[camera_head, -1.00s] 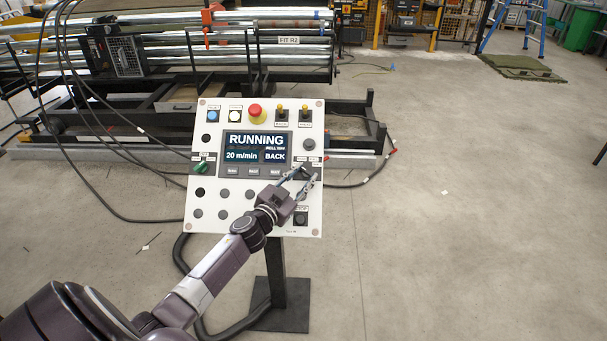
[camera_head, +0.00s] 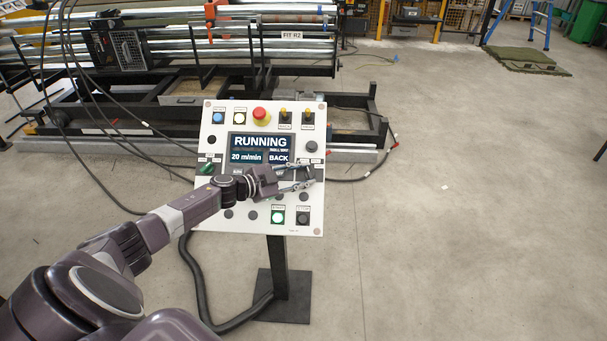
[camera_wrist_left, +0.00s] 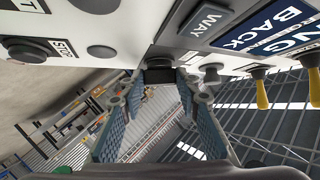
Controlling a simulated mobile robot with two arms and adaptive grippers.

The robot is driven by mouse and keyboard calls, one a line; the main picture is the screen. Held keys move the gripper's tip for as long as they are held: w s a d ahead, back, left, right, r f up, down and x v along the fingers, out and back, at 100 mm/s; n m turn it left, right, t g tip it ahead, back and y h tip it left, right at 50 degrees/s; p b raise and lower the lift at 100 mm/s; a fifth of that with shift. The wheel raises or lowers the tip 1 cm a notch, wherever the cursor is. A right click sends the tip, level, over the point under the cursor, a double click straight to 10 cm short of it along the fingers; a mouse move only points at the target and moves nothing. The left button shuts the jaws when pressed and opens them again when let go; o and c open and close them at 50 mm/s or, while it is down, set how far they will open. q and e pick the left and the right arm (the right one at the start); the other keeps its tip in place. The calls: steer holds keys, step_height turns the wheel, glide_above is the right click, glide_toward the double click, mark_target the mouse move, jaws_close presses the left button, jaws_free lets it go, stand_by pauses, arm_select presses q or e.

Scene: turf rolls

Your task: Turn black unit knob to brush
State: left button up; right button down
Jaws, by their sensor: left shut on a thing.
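The control panel (camera_head: 215,222) stands upright on a post, its screen (camera_head: 262,150) reading RUNNING, 20 m/min and BACK. My left gripper (camera_head: 312,178) is at the right side of the panel, below the screen's right end. In the left wrist view its two fingers are shut on a black knob (camera_wrist_left: 160,76) on the panel face. In the head view the fingers mostly hide this knob, and its pointer setting cannot be read. A green knob (camera_head: 207,168) is at the panel's left edge. My right gripper is not in view.
A red emergency button (camera_head: 260,115) and yellow toggles (camera_head: 284,115) line the panel's top. A lit green button (camera_head: 277,218) and a black stop button (camera_head: 303,219) are just below my gripper.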

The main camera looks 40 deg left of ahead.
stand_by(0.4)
arm_select(q)
steer(key=o, duration=1.2)
steer(key=shift+c, duration=0.2)
steer(key=v, duration=1.2)
